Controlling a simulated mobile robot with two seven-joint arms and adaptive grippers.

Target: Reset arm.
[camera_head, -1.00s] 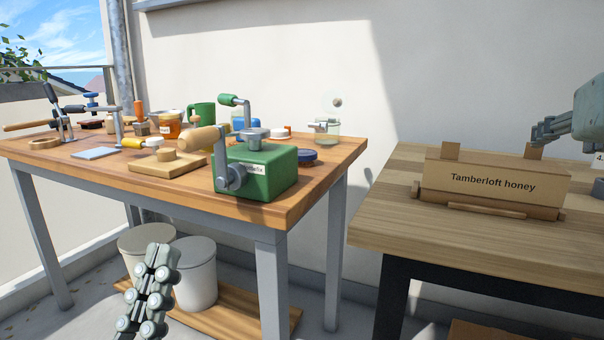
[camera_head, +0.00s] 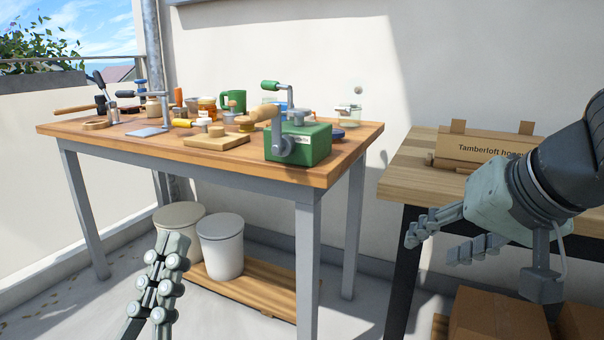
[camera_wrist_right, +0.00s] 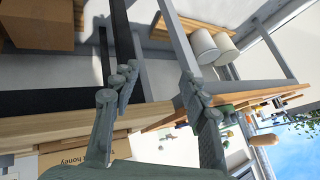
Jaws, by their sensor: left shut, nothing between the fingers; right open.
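My left gripper (camera_head: 168,262) is shut and empty. It points up at the lower left of the head view, in front of the floor and the white bins. My right gripper (camera_head: 430,240) is open and empty. It points left in the head view, in front of the near edge of the right table. In the right wrist view the fingers of the right gripper (camera_wrist_right: 160,82) are spread, with nothing between them. The honey gate board (camera_head: 470,148), lettered "Tamberloft honey", stands on the right table (camera_head: 410,182). My right arm hides its right part.
The left table (camera_head: 120,143) holds a green box with a crank (camera_head: 300,145), a wooden block (camera_head: 215,140), jars and several tools. Two white bins (camera_head: 222,250) stand below on a wooden board. Cardboard boxes (camera_head: 495,318) sit under the right table.

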